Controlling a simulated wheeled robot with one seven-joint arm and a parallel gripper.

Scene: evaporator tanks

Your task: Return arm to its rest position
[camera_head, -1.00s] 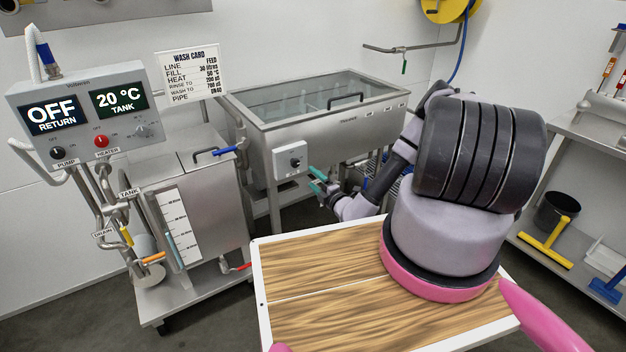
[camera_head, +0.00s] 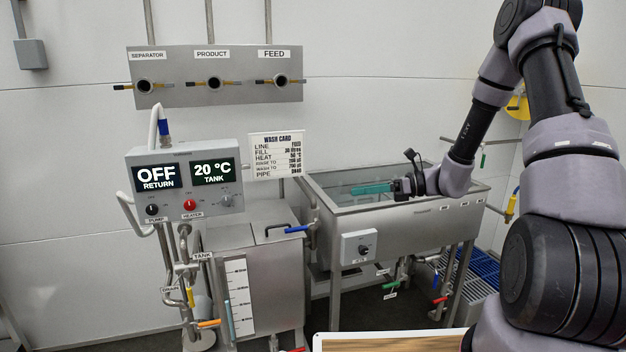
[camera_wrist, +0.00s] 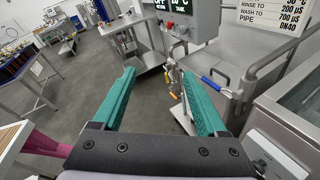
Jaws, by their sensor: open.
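My gripper (camera_head: 376,188) is at the end of my raised, bent arm, in front of the upper part of the sink-like steel tank (camera_head: 428,214) in the head view. Its teal fingers point left, toward the control panel. In the wrist view my gripper (camera_wrist: 160,92) shows its two teal fingers spread apart with nothing between them. The fingers look clear of the tank, though the exact gap is hard to tell.
The control box (camera_head: 186,178) reads OFF and 20 °C above a smaller tank (camera_head: 262,262). A wash card (camera_head: 276,156) stands beside it. A wall panel (camera_head: 215,76) has three ports. The tank's knob box (camera_wrist: 276,155) is close at the wrist view's lower right.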

